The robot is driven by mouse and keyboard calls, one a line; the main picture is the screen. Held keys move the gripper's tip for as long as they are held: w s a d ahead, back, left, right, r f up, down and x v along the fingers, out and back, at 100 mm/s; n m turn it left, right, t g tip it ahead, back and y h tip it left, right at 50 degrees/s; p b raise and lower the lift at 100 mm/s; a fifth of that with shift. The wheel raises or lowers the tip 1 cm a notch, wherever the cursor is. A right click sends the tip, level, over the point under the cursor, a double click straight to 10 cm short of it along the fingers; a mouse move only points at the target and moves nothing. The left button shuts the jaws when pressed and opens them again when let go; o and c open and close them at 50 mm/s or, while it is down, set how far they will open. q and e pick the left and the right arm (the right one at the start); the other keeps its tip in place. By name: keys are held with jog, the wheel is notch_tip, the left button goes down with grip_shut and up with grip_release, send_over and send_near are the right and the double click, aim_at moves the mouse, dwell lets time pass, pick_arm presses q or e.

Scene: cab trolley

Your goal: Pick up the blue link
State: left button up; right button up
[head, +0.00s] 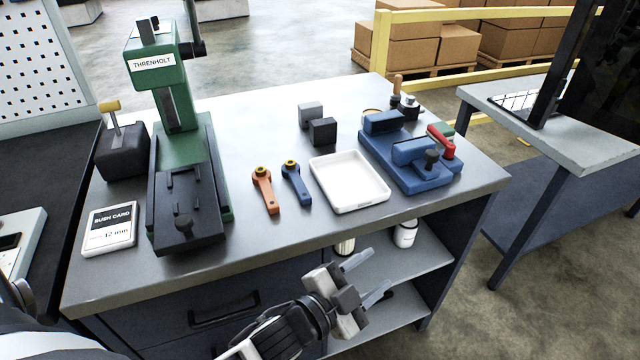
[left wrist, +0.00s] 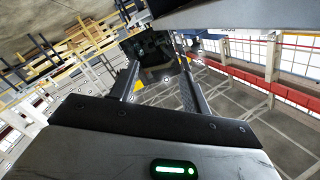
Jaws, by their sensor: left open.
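The blue link (head: 297,184) lies on the grey workbench top in the head view, with a yellow-and-black bush at its far end. An orange link (head: 265,192) of like shape lies just left of it. My left gripper (head: 376,276) is in front of the bench's front edge, apart from both links. Its fingers are spread and nothing is between them. In the left wrist view, the two fingers (left wrist: 158,85) point away over the hall, and no link shows there. My right gripper is in neither view.
A white tray (head: 349,205) sits right of the blue link. A green press (head: 180,110) stands at left, with a bush card (head: 110,228) near it. A blue vise (head: 412,180) and dark blocks (head: 322,131) are at the right and back. Bench top (head: 240,235) in front of the links is clear.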

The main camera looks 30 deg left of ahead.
pick_arm(q)
jog(key=w+d+r+m+g+h+b, duration=0.1)
jog(key=d+r+m+h, duration=0.4)
jog(key=m, duration=0.4)
jog(key=w+d+r+m+g+h+b, duration=0.1)
jog(key=w+d+r+m+g+h, duration=0.15)
jog(key=r+m+h, duration=0.55)
jog(key=m+g+y+b, duration=0.85)
jog(key=m+y, duration=1.45)
jog(key=m, duration=1)
send_near(296, 178)
jog(key=shift+w+a+f+g+h+p, duration=0.15)
jog(key=shift+w+a+f+g+p, duration=0.1)
jog(key=shift+f+p, duration=0.3)
jog(key=shift+w+a+f+g+h+p, duration=0.15)
jog(key=shift+w+a+f+g+p, duration=0.1)
jog(key=shift+f+p, duration=0.35)
jog(key=shift+w+x, duration=0.2)
jog(key=shift+x, duration=2.7)
jog(key=shift+a+r, duration=0.15)
jog(key=shift+r, duration=0.05)
grip_shut()
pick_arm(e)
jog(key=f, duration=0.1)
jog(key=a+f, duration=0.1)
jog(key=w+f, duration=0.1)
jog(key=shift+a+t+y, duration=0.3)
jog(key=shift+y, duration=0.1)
